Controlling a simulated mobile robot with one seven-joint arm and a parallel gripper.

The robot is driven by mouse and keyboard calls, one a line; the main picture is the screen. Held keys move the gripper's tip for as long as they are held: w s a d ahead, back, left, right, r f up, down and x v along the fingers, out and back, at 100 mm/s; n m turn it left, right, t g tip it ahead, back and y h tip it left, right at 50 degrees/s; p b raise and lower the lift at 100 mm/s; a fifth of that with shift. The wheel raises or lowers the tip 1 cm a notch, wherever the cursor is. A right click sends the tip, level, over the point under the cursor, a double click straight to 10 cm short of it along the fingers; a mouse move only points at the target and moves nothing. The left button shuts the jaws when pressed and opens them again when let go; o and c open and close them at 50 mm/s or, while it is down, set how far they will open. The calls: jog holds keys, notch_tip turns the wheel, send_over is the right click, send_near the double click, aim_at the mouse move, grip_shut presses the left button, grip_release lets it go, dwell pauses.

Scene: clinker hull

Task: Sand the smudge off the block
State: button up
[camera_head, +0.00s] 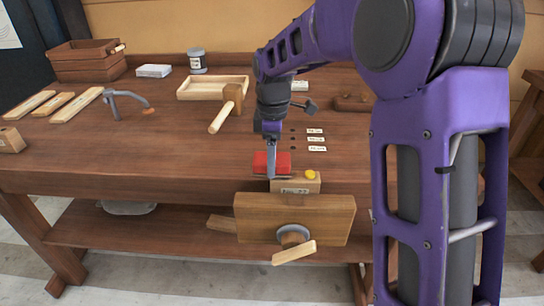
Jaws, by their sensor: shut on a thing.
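A pale wooden block (307,187) stands at the bench's front edge, just behind the broad wooden jaw of the vise (335,212). It has a small label on its front and a round yellow spot (310,174) at its upper right. My gripper (271,170) points down and is shut on a red block (284,160), which looks like the sanding block. The red block is at the left end of the pale block's top. I cannot tell whether they touch. I cannot make out a smudge; the red block and my gripper hide part of the top.
A mallet (229,108) and a shallow wooden tray (190,94) lie behind to the left. A clamp-like grey tool (126,97), wooden strips (74,104), a tin (197,61) and a crate (88,66) are farther left. Small labels (316,140) lie right of my gripper.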

aim_at(289, 158)
jog(key=shift+f+b, duration=0.5)
jog(key=shift+f, duration=0.5)
dwell(0.6)
jog(key=shift+d+p, duration=0.45)
jog(key=shift+d, duration=1.55)
jog(key=shift+s+d, duration=0.1)
jog(key=shift+d, duration=1.1)
grip_shut()
jog(key=shift+d+p, duration=0.4)
jog(key=shift+d, duration=0.1)
jog(key=shift+f, duration=0.15)
jog(key=shift+a, duration=0.15)
jog(key=shift+a+r+p, duration=0.15)
jog(key=shift+a+p, duration=0.3)
jog(key=shift+a, duration=1.35)
jog(key=shift+a+r+p, duration=0.15)
jog(key=shift+a+p, duration=0.3)
jog(key=shift+a, duration=1.3)
